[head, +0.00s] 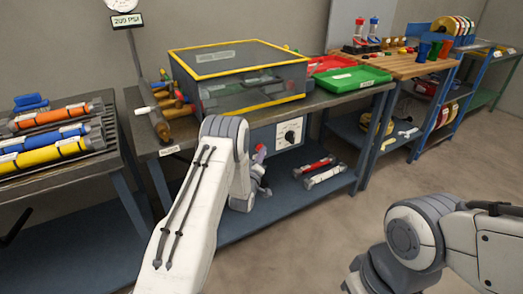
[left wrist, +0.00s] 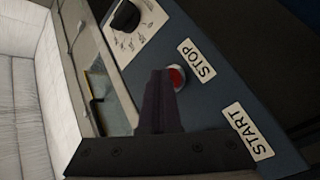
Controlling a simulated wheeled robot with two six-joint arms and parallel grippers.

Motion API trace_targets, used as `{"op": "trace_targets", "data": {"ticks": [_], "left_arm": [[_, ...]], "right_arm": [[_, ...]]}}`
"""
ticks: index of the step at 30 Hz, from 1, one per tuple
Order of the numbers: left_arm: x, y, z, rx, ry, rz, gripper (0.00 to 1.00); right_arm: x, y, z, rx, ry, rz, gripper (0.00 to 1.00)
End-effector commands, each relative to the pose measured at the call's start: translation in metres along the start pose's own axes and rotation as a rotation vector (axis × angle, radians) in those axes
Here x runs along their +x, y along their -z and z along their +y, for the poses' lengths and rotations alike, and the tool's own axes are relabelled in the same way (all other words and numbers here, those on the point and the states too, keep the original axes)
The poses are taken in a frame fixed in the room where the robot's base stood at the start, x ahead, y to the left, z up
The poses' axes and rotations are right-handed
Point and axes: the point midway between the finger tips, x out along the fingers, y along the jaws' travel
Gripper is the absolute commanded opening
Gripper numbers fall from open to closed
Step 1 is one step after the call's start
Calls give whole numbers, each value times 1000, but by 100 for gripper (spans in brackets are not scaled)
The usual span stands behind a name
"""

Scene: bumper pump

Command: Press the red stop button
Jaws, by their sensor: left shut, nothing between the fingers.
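The red stop button (left wrist: 176,78) shows in the left wrist view, on a dark blue panel (left wrist: 200,105) next to a white STOP label (left wrist: 197,60). My left gripper (left wrist: 160,78) is shut and empty. Its dark fingertips overlap the button's left edge in this view; I cannot tell whether they touch it. In the head view my left gripper (head: 260,158) is low at the front of the bench, beside the panel with the dial (head: 290,133). My right arm is at the lower right, and its fingers are not visible.
A START label (left wrist: 248,132) is on the same panel; no button shows beside it. A yellow-edged clear box (head: 240,75) and a green tray (head: 352,79) stand on the bench above. The floor at right is clear.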

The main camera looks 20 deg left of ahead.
Motion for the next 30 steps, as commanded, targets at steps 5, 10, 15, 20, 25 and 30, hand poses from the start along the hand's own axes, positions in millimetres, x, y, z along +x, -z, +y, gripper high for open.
{"op": "trace_targets", "data": {"ticks": [5, 10, 15, 20, 25, 30], "left_arm": [[0, 1, 0, 0, 0, 2, 0], [-5, -3, 4, 0, 0, 1, 0], [-11, -7, 9, 0, 0, 1, 0], [-13, -9, 10, 0, 0, 2, 0], [-13, -9, 10, 0, 0, 1, 0], [-19, -14, 15, -1, 0, -2, 0]], "right_arm": [[0, 0, 0, 0, 0, 0, 0], [-2, 0, 0, 0, 0, 0, 0], [-4, 0, 0, 0, 0, 0, 0], [-4, 0, 0, 0, 0, 0, 0], [-4, 0, 0, 0, 0, 0, 0], [-7, 0, 0, 0, 0, 0, 0]]}}
